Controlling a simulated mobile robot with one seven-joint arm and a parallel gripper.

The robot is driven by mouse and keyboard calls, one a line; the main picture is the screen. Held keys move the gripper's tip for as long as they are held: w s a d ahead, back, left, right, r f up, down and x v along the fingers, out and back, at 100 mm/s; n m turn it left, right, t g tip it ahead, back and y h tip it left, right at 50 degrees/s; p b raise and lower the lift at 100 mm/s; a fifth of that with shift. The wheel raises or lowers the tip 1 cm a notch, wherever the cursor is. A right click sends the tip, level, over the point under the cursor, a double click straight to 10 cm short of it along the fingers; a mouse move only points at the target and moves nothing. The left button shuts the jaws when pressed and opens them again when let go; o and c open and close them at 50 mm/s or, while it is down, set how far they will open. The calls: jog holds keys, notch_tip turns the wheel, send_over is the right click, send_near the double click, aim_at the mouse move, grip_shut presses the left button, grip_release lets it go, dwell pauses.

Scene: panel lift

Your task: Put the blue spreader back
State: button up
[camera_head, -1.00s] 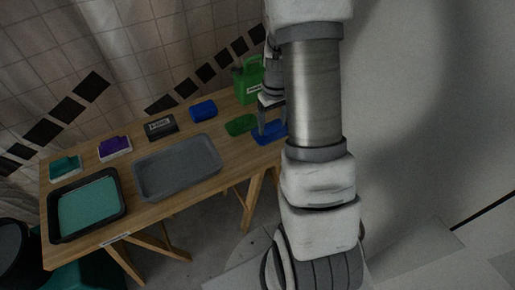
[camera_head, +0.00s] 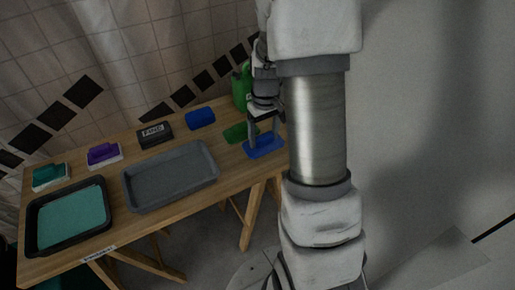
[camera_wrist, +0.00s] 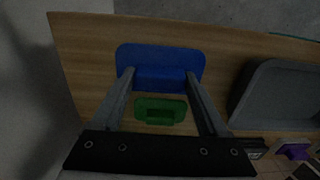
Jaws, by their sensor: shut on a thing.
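The blue spreader (camera_head: 264,149) is a flat blue plate with a raised blue handle, at the right end of the wooden table. My gripper (camera_head: 264,138) is over it with the fingers pointing down, shut on its handle. In the wrist view the blue spreader (camera_wrist: 161,56) shows between and beyond the fingertips of my gripper (camera_wrist: 160,77). I cannot tell whether its plate touches the tabletop. A green spreader-like piece (camera_wrist: 160,109) lies on the table beside it; it also shows in the head view (camera_head: 235,133).
On the table (camera_head: 195,194) stand an empty grey tray (camera_head: 171,176), a black tray with teal filling (camera_head: 70,218), a dark labelled box (camera_head: 155,132), another blue object (camera_head: 201,119), purple (camera_head: 104,154) and teal (camera_head: 48,175) pieces, and a green container (camera_head: 241,88) behind my gripper.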

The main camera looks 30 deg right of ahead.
aim_at(258, 146)
jog(key=shift+w+a+f, duration=0.55)
jog(key=shift+w+a, duration=0.05)
jog(key=shift+w, duration=0.05)
jog(key=shift+f+b, duration=0.8)
jog(key=shift+f, duration=1.2)
jog(key=shift+f, duration=0.1)
jog(key=shift+f, duration=0.15)
jog(key=o, duration=1.3)
jog(key=shift+r, duration=0.2)
